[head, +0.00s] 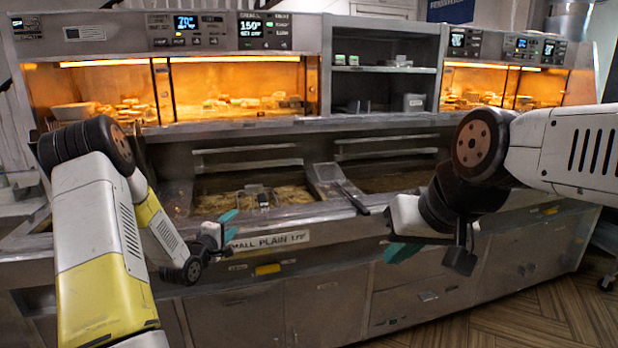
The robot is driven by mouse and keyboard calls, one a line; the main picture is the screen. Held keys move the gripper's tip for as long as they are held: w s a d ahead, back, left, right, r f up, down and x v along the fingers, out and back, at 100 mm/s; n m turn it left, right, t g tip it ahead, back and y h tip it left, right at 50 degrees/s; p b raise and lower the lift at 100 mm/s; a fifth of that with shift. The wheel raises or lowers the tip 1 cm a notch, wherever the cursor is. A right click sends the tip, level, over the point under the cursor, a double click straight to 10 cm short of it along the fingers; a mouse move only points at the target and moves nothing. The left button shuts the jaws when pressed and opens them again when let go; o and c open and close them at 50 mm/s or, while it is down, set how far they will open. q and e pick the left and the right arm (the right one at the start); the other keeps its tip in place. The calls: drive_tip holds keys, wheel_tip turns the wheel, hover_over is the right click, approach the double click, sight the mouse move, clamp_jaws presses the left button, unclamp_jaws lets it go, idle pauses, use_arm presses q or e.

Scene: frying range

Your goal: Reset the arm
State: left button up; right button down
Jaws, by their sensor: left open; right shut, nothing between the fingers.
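My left gripper (229,227) is in front of the fryer counter, near the label reading "MALL PLAIN". Its teal fingertips are apart and nothing is between them. My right gripper (402,251) hangs low in front of the cabinet on the right. Its teal fingers are together and hold nothing. Both arms are bent at the elbow, and both grippers are clear of the fryer wells. The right gripper is partly hidden by its own wrist.
The frying range has a left fryer well (228,206) with a basket in the oil and a right well (385,183). A handled tool (350,197) lies between them, its handle past the front edge. Lit warming cabinets (240,90) and a shelf (385,72) stand behind. Open floor (520,315) is at right.

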use_arm(q)
drive_tip(key=s+d+r+m+g+y, duration=0.2)
drive_tip(key=s+r+m+g, duration=0.15)
drive_tip(key=s+r, duration=0.3)
drive_tip(key=s+d+r+m+g+y, duration=0.1)
drive_tip(key=s+r+m+g+y, duration=0.1)
drive_tip(key=s+r+m, duration=0.45)
drive_tip(key=s+d+r+m+g, duration=0.1)
drive_tip(key=s+d, duration=0.1)
drive_tip(key=s, duration=0.6)
drive_tip(key=s+d+r+m+g+h, duration=0.1)
drive_tip(key=s+d+r+m+g, duration=0.1)
drive_tip(key=s, duration=0.7)
drive_tip(key=s+d+r+m+g+h, duration=0.1)
drive_tip(key=s+d+g, duration=0.1)
drive_tip(key=s, duration=0.7)
drive_tip(key=shift+d+r+m, duration=0.25)
drive_tip(key=shift+d+m, duration=0.15)
drive_tip(key=shift+d, duration=0.1)
